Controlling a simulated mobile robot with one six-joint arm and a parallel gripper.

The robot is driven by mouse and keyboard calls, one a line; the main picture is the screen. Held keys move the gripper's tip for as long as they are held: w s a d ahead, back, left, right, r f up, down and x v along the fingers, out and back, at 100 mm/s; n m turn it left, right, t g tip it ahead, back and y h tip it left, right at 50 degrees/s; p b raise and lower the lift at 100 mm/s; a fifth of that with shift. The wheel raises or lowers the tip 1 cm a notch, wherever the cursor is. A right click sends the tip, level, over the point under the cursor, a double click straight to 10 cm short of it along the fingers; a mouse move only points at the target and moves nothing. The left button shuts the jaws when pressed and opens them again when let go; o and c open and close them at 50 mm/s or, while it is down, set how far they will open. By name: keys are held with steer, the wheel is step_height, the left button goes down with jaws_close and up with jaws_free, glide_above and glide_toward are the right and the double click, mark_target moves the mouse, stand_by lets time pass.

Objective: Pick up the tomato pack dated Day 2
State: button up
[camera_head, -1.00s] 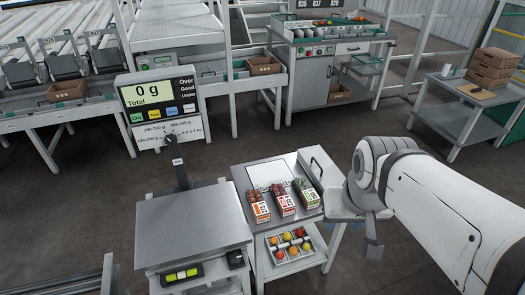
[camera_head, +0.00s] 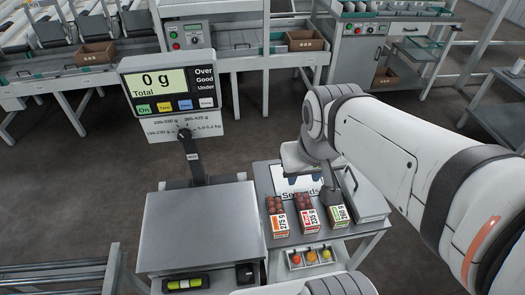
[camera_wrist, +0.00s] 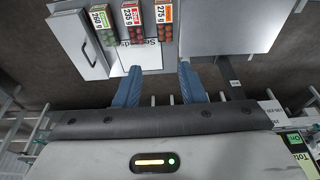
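Three tomato packs stand in a row on the small grey table. The left pack (camera_head: 277,217) has an orange label reading 275 g, the middle pack (camera_head: 307,214) a red one reading 235 g, and the right pack (camera_head: 337,212) a green one. They also show at the top of the wrist view as the green-labelled (camera_wrist: 103,24), red-labelled (camera_wrist: 133,20) and orange-labelled (camera_wrist: 164,18) packs. I cannot read a day on any label. My gripper (camera_wrist: 159,78) is open and empty, its blue fingers apart, above the table and clear of the packs.
A scale with a bare plate (camera_head: 195,228) stands left of the table, its display (camera_head: 165,82) reading 0 g. A sign reading "Seconds" (camera_head: 290,184) lies behind the packs.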

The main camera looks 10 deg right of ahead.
mark_target(277, 211)
steer(key=shift+s+d, duration=0.1)
steer(key=shift+d, duration=0.05)
steer(key=shift+o, duration=0.5)
steer(key=o, duration=0.6)
steer(key=shift+g, duration=0.4)
steer(key=w+f+b, duration=0.1)
steer(key=f+b, duration=0.1)
steer(key=f, duration=0.1)
steer(key=w+a+f+b, duration=0.1)
steer(key=f+b, duration=0.2)
steer(key=w+f+b, duration=0.2)
steer(key=f+b, duration=0.1)
steer(key=shift+a+f, duration=0.2)
steer(key=shift+a, duration=0.05)
steer(key=shift+o, duration=1.3)
steer(key=w+f+b, duration=0.3)
steer(key=f+b, duration=0.1)
steer(key=f, duration=0.3)
steer(key=w+f+g+b, duration=0.1)
steer(key=w+f+b, duration=0.2)
steer(key=f+b, duration=0.2)
steer(key=w+f+g+b, duration=0.1)
steer(key=w+f+b, duration=0.3)
steer(key=f, duration=0.6)
steer(key=shift+d+f+b, duration=0.15)
steer(key=shift+b, duration=0.45)
steer(key=shift+w+f+b, duration=0.1)
steer(key=shift+f+b, duration=0.9)
steer(key=shift+f, duration=2.8)
